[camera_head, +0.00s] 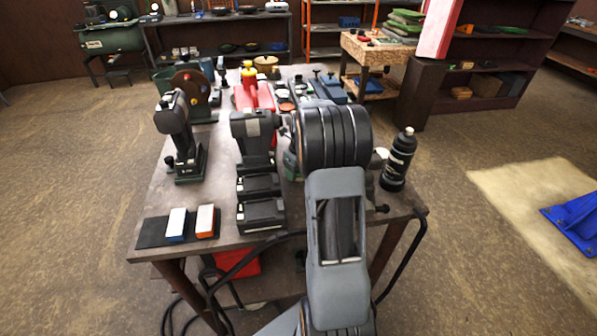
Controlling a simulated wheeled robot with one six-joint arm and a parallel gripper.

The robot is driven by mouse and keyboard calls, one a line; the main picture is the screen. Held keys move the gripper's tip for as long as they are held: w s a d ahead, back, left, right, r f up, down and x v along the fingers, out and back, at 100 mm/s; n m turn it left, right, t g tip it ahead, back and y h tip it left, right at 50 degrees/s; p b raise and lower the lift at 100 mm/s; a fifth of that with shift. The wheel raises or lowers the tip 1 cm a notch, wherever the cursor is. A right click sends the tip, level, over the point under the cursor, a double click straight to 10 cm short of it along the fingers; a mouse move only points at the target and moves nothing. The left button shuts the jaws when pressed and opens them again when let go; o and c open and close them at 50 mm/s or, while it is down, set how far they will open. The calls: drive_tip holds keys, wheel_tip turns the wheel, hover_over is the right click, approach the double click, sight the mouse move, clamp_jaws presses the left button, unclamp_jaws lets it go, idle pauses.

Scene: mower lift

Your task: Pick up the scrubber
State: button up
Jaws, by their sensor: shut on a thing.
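My grey arm rises from the bottom of the picture over the workbench (218,226). Its thick black joint hides the part of the bench behind it. My gripper's jaws are hidden behind the arm, so I cannot see what is between them. I cannot pick out the scrubber for certain. Two small white-topped blocks, one with a blue base (177,224) and one with an orange base (205,221), lie on a dark mat at the bench's front left. I cannot tell whether either is a scrubber.
Cordless tools (174,128) and battery packs (262,214) crowd the bench left of my arm. A black bottle (398,160) stands on the right edge. A red can (254,92) stands farther back. Cables hang at the front.

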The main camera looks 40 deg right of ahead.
drive_tip(key=shift+r, duration=0.1)
wheel_tip(320, 180, up, 18)
idle(0.7)
